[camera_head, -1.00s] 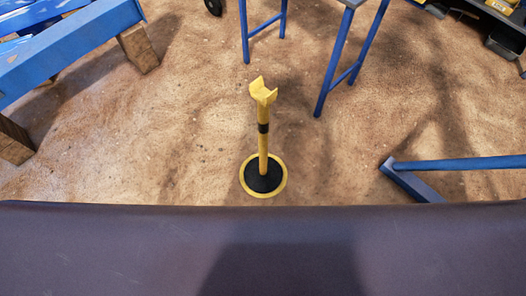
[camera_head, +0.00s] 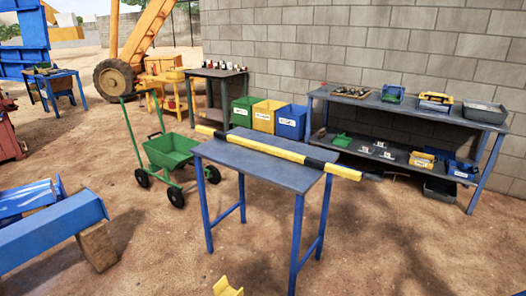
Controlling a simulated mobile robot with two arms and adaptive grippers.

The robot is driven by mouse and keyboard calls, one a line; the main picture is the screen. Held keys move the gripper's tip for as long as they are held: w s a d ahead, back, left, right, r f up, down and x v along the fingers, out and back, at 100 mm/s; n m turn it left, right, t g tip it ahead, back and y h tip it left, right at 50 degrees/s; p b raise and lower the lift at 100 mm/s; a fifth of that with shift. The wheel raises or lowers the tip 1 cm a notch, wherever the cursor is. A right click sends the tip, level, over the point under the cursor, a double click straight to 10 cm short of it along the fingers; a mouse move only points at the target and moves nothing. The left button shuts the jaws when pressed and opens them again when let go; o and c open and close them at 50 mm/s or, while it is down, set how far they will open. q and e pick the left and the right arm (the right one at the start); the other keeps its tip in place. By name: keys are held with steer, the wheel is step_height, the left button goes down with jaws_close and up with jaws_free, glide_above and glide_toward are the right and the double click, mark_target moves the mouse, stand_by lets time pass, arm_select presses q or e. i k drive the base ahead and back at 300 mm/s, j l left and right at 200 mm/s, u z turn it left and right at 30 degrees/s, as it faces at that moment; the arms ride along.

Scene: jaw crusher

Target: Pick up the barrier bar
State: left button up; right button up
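The barrier bar (camera_head: 280,152) is a long yellow bar with black bands. It lies lengthwise across the top of a blue-legged table with a grey top (camera_head: 243,161), and both its ends stick out past the tabletop. A yellow forked post top (camera_head: 227,287) shows at the bottom edge; the rest of that post is out of view. Neither of my grippers is in view.
A green cart (camera_head: 172,152) stands behind the table on the left. Blue beams on wooden blocks (camera_head: 55,232) lie at the left. A workbench with boxes (camera_head: 400,113) stands along the block wall. Sandy ground right of the table is clear.

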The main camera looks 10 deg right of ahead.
mark_target(317, 163)
steer(key=i+j+u, duration=0.25)
steer(key=i+j, duration=0.15)
steer(key=i+j+u, duration=0.45)
steer(key=i, duration=0.35)
steer(key=i+j+u, duration=0.25)
steer(key=i, duration=0.2)
steer(key=i+l+z, duration=0.1)
steer(key=i+z, duration=0.75)
steer(key=i+j+z, duration=0.1)
steer(key=i+z, duration=0.15)
steer(key=z, duration=0.2)
steer(key=i+j+z, duration=0.3)
steer(key=z, duration=0.15)
